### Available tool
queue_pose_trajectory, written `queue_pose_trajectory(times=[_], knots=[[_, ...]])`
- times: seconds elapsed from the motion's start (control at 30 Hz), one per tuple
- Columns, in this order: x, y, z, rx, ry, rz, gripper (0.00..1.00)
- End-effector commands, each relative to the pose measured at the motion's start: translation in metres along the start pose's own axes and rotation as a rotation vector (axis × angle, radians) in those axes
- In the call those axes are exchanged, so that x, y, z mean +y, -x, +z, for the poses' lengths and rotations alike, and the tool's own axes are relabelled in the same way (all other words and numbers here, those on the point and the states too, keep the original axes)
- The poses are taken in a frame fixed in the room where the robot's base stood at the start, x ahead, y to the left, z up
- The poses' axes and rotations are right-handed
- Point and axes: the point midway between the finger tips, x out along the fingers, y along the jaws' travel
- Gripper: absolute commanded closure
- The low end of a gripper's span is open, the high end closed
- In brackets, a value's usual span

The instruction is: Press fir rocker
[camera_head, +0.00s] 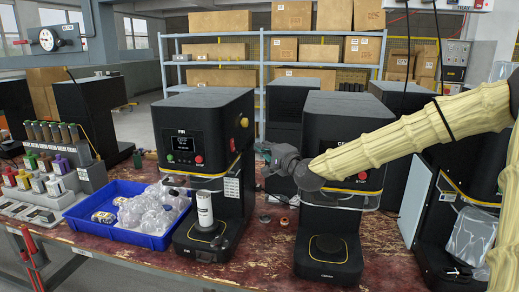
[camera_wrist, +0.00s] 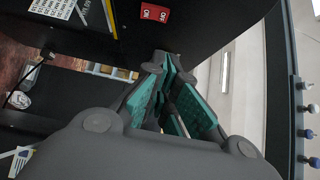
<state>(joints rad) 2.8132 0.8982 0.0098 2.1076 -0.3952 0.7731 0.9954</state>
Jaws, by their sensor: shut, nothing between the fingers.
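The fir machine (camera_head: 205,115) is a black cabinet left of centre in the head view. Its front screen (camera_head: 181,143) reads OFF. A red rocker (camera_wrist: 155,12) with white lettering is on a dark panel near the top of the wrist view. My gripper (camera_head: 263,150) is shut and empty, beside the fir machine's right side. In the wrist view, its teal-padded fingertips (camera_wrist: 170,62) are below the rocker in the picture, with a visible gap. I cannot tell whether the fingers touch the machine.
A second black machine (camera_head: 325,115) stands close on the right, partly behind my arm. A white can (camera_head: 205,208) stands on the fir machine's base. A blue tray (camera_head: 155,241) of clear round items is to the left.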

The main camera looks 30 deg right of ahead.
Motion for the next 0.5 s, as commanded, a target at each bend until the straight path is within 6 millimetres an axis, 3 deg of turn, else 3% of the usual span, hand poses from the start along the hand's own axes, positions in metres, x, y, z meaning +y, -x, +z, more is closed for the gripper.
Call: queue_pose_trajectory(times=[0.2,0.5], knots=[[-0.002,0.018,0.000,0.001,-0.001,-0.002,1.00],[-0.003,0.030,-0.001,0.001,0.000,0.000,1.00]])
